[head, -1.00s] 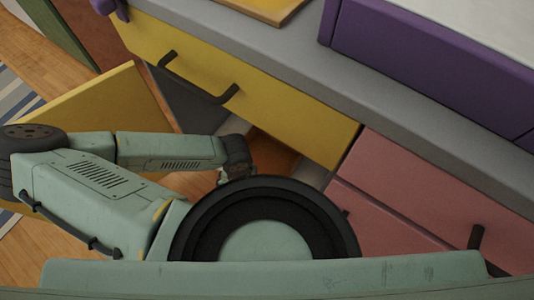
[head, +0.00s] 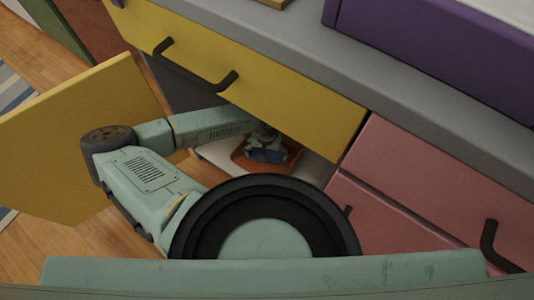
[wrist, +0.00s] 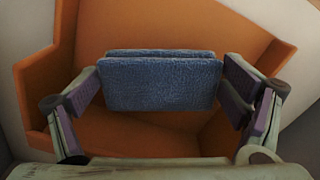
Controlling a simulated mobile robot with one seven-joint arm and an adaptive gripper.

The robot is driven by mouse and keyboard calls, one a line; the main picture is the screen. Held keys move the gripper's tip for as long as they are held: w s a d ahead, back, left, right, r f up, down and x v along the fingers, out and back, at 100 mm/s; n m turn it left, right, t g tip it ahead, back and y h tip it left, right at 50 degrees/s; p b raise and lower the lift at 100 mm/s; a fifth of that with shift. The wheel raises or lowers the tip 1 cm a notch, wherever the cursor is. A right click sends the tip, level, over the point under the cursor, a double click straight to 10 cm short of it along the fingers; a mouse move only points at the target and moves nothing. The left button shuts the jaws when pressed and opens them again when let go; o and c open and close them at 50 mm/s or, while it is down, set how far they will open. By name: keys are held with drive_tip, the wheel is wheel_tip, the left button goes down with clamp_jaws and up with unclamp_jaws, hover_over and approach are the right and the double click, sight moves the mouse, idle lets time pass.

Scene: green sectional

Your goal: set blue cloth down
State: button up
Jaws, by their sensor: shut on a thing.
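The blue cloth (wrist: 160,82) is folded and held between the two fingers of my gripper (wrist: 165,88). In the wrist view it is in front of an orange container (wrist: 40,75), over its inside. In the head view my gripper (head: 264,138) is inside the open cabinet under the yellow drawer, with the blue cloth (head: 265,155) in it. The orange container (head: 289,158) sits on a pale shelf there. I cannot tell whether the cloth touches the container's bottom.
A yellow cabinet door (head: 80,140) stands open at the left. A closed yellow drawer (head: 240,75) with a dark handle is just above my arm. Pink drawers (head: 400,200) are to the right. The pale shelf (head: 312,170) surrounds the orange container.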

drive_tip(key=shift+f, duration=0.15)
drive_tip(key=o, duration=0.9)
drive_tip(key=shift+c, duration=0.2)
drive_tip(key=shift+r+p, duration=0.9)
drive_tip(key=shift+r, duration=3)
